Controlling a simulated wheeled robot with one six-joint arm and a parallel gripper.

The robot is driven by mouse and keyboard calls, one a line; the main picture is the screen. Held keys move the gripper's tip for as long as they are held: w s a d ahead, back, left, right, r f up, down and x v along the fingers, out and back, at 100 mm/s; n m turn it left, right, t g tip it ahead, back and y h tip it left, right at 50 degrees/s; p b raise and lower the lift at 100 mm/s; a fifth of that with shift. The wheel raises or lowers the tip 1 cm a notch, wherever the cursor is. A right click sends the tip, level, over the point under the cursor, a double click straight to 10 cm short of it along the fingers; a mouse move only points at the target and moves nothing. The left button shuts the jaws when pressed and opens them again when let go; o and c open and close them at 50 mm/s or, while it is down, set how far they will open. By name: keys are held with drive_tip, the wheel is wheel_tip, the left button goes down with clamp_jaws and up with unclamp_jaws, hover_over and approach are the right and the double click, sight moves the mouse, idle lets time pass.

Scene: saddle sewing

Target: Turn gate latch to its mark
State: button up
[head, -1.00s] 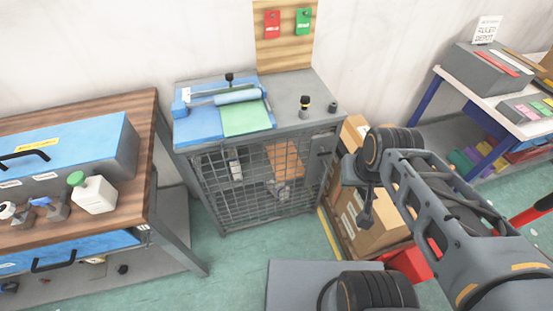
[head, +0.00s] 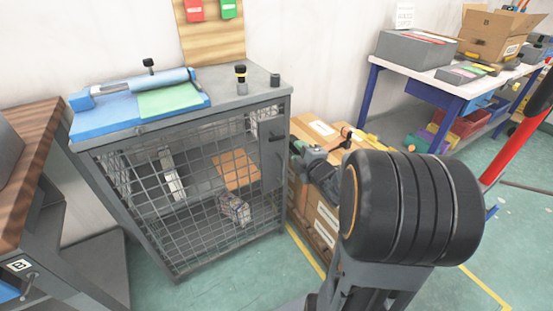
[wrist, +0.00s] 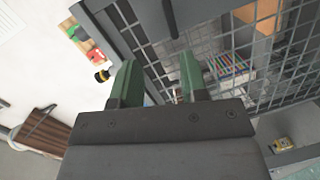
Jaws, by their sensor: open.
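The mesh gate (head: 185,190) closes the front of a grey cage cabinet. Its latch (head: 275,138) is a small dark handle on a grey plate at the gate's upper right. In the wrist view a dark bar (wrist: 169,14), probably the latch handle, stands at the top edge beyond the fingers. My gripper (head: 296,148) is just right of the cabinet's right edge in the head view. In the wrist view its green fingers (wrist: 158,82) are apart with nothing held between them. The latch's mark cannot be made out.
A blue mat, green sheet and roller (head: 150,88) lie on the cabinet top, with a black-and-yellow knob (head: 241,80) near its right side. Cardboard boxes (head: 318,215) stand right of the cabinet. A wooden-topped bench (head: 30,150) is at left; a white-topped table (head: 420,75) stands at back right.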

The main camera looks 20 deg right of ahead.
sight(278, 140)
drive_tip(key=w+f+n+b, duration=0.1)
drive_tip(key=w, duration=0.3)
drive_tip(key=w+a+f+t+y+b, duration=0.1)
drive_tip(key=w, duration=0.3)
drive_tip(key=w+f+n+b, duration=0.1)
drive_tip(key=w+b, duration=0.1)
drive_tip(key=w, duration=0.3)
drive_tip(key=shift+w+a+n+y, duration=0.1)
drive_tip(key=shift+a+n+y, duration=0.2)
drive_tip(key=shift+y, duration=0.1)
clamp_jaws()
